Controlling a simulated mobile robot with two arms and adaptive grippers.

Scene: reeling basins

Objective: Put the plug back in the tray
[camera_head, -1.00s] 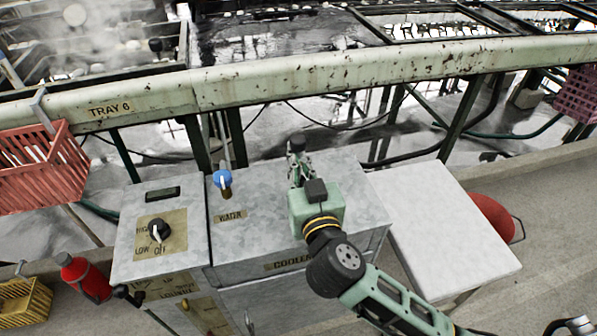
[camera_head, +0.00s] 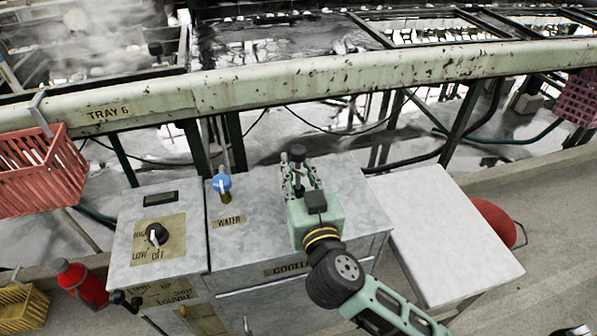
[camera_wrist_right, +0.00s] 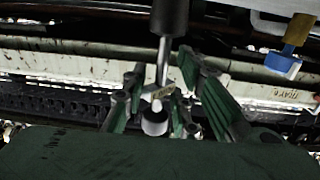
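The plug shows in the right wrist view as a dark cylinder (camera_wrist_right: 170,16), a thin metal rod with a small tag, and a pale round end. In the head view its dark end (camera_head: 298,151) shows just beyond my right gripper (camera_head: 302,175), over the far part of the grey cooler top. The right gripper's fingers (camera_wrist_right: 162,75) stand apart on both sides of the rod, with visible gaps. I cannot tell whether the plug rests on the cooler. The tray labelled TRAY 6 (camera_head: 108,113) lies behind a rusty pale rail. My left gripper is not in view.
A blue-topped water valve (camera_head: 222,184) stands left of the gripper; it also shows in the wrist view (camera_wrist_right: 283,66). A control box with a knob (camera_head: 157,235) is farther left. A bare pale tabletop (camera_head: 455,235) is at the right. A red basket (camera_head: 42,172) hangs at the left.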

